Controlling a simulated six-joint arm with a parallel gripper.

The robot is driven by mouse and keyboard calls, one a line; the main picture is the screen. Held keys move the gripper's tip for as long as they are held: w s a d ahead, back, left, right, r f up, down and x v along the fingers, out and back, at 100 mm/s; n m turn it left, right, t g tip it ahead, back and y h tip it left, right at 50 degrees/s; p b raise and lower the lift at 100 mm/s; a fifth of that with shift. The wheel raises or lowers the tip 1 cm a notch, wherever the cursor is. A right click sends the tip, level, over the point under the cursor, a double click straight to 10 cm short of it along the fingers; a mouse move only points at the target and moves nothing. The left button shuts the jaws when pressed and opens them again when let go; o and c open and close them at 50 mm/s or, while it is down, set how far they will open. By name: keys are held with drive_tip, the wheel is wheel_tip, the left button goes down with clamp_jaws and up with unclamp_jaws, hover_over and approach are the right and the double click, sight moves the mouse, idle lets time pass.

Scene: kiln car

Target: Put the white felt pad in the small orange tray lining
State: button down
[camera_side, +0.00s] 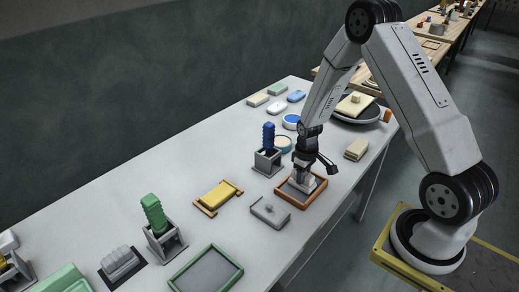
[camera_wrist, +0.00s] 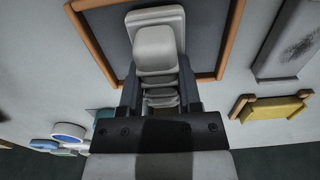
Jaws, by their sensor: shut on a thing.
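The small orange tray (camera_side: 290,203) lies on the table below my gripper (camera_side: 304,172). Its orange rim (camera_wrist: 234,35) and dark grey lining (camera_wrist: 105,30) also show in the wrist view. My gripper (camera_wrist: 160,88) is shut on the white felt pad (camera_wrist: 156,47), which has a stepped, rounded shape. In the side view the pad (camera_side: 308,184) is within the tray's outline, low over the lining. I cannot tell whether it touches the lining.
A grey holder (camera_side: 267,162) with a blue ribbed piece (camera_side: 268,135) stands behind. A beige block (camera_side: 356,149) lies to the right.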

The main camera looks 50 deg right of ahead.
drive_tip(key=shift+c, duration=1.4)
unclamp_jaws()
drive_tip(key=shift+r, duration=0.1)
wheel_tip(320, 180, up, 12)
drive_tip(key=s+a+r+t, duration=0.1)
drive_tip(key=s+a+r, duration=0.1)
drive_tip(key=s+a, duration=0.2)
drive_tip(key=s+a+r+t, duration=0.1)
drive_tip(key=s+a, duration=0.3)
drive_tip(key=a, duration=0.7)
drive_tip(key=shift+s+a+r+t, duration=0.2)
drive_tip(key=shift+a+r+t, duration=0.1)
drive_tip(key=shift+r, duration=0.5)
